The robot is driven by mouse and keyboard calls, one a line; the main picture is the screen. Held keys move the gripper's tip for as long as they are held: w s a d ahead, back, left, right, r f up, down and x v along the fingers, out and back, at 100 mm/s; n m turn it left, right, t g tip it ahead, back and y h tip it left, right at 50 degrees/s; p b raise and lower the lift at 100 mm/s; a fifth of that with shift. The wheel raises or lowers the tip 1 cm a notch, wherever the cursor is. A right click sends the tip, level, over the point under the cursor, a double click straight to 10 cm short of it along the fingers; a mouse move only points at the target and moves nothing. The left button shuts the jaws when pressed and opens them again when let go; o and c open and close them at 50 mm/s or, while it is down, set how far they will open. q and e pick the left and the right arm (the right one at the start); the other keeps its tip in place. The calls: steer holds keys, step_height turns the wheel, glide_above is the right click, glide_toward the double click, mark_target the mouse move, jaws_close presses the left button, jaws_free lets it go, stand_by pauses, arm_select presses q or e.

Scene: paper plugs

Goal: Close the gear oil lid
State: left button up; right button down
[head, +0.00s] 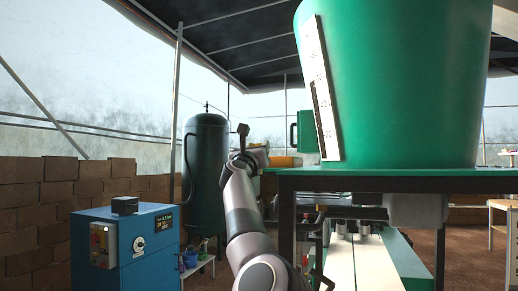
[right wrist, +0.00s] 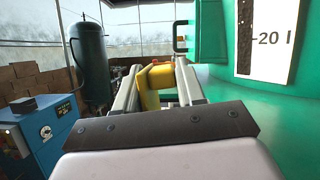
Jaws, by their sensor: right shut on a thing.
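My right gripper (right wrist: 160,88) reaches up beside the big green tank (head: 400,80) and is shut on a yellow piece (right wrist: 150,76). The yellow piece has small red-orange parts near its top. In the head view an orange-yellow part (head: 285,162) shows just right of the gripper, at the tank's lower left. My left gripper is not in view.
A dark green pressure vessel (head: 205,170) stands behind on the left. A blue machine (head: 140,255) is at the lower left, before a brick wall (head: 40,200).

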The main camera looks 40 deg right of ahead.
steer(key=shift+w+a+f+n+t+y+p, duration=0.1)
steer(key=shift+w+a+n+t+y+p, duration=0.35)
steer(key=shift+n, duration=0.95)
steer(key=shift+w+a+f+n+t+y+p, duration=0.25)
steer(key=shift+w+n+t+y, duration=0.35)
steer(key=shift+n, duration=0.8)
steer(key=shift+w+a+n+t+y+p, duration=0.1)
steer(key=shift+w+n+t+y+p, duration=0.45)
steer(key=shift+n, duration=0.85)
steer(key=c, duration=0.9)
jaws_free()
steer(key=shift+o, duration=0.2)
steer(key=shift+r, duration=0.1)
